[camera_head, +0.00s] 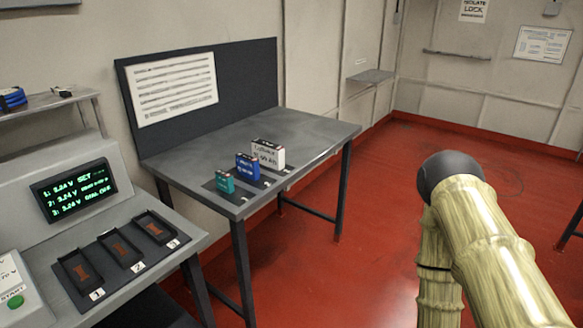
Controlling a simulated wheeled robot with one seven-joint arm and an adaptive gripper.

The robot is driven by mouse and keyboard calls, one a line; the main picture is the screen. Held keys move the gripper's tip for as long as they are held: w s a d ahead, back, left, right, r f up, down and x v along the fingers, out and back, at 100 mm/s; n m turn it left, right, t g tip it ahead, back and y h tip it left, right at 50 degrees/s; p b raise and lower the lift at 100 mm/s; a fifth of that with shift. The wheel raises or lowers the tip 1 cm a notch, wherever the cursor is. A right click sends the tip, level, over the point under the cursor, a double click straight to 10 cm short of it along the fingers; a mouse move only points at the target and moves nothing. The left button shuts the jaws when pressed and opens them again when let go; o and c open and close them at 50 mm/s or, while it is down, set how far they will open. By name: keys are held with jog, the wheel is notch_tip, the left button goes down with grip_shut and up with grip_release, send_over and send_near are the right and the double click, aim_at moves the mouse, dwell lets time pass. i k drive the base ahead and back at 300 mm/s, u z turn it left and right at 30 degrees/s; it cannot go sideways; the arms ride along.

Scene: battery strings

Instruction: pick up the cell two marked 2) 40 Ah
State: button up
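Three cells stand in a row on dark mats on the grey table (205,150). The small teal cell (225,183) is at the front left, the middle-sized blue cell (248,167) is in the middle, and the larger white cell (268,155) is at the back right. Each carries printing too small to read surely, so I cannot confirm which bears 2) 40 Ah; the blue one is second in the row. All stand upright and apart from my arm. My arm's links fill the lower right; my gripper is not in view.
A console (195,228) at left has a lit screen (74,190) and three dark trays numbered 1 (66,263), 2 and 3, seemingly without cells. A shelf (45,102) holds blue items. Red floor is open between table and arm.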

aim_at(247, 166)
jog(key=z, duration=0.55)
jog(key=i, duration=1.15)
jog(key=u, duration=1.8)
